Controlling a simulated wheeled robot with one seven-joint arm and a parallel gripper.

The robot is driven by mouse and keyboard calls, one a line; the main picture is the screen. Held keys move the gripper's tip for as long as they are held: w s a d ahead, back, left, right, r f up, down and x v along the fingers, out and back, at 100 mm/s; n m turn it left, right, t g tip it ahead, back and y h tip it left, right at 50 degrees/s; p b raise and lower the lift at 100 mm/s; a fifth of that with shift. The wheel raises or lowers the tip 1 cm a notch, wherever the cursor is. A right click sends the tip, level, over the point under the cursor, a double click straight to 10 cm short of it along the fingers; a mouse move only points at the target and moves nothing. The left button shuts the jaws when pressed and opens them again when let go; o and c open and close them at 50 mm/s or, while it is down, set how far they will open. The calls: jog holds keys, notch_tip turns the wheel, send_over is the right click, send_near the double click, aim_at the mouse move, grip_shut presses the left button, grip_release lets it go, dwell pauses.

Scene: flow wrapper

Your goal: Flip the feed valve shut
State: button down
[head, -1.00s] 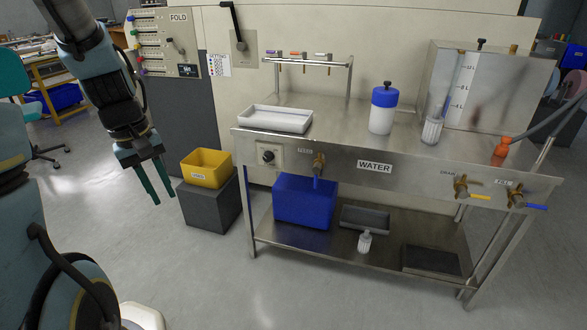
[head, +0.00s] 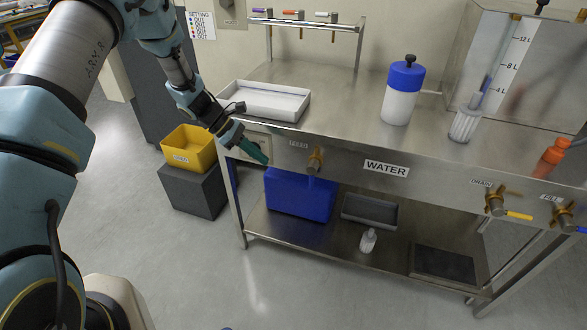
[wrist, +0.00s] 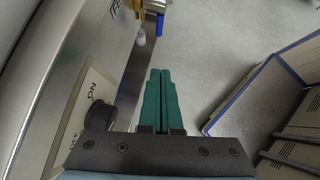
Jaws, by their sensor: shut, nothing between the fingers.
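The feed valve (head: 315,160) is a brass fitting on the front panel of the steel bench, beside the FEED label. Its blue lever hangs down in front of the blue bin. The valve's blue lever (wrist: 160,25) also shows at the top of the wrist view, with part of the brass body. My gripper (head: 266,160) has green fingers, pressed together and empty. It is in front of the panel, left of the valve and apart from it. In the wrist view the closed fingertips (wrist: 160,72) point toward the valve with a gap between.
A black knob (wrist: 100,115) on a marked plate is close to the left of my fingers. A white tray (head: 264,101) stands on the bench above my gripper. The blue bin (head: 298,197) is below the valve. A yellow bin (head: 188,150) sits on a grey block at left.

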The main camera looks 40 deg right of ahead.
aim_at(312, 177)
jog(key=shift+d, duration=0.2)
jog(key=shift+f, duration=0.1)
jog(key=s+d+r+p+x, duration=0.1)
jog(key=p+x, duration=0.3)
jog(key=x, duration=0.8)
jog(key=shift+s+d+r, duration=0.3)
jog(key=shift+s+d, duration=0.1)
jog(key=shift+s, duration=0.05)
jog(key=shift+f+b, duration=0.2)
jog(key=shift+b, duration=0.35)
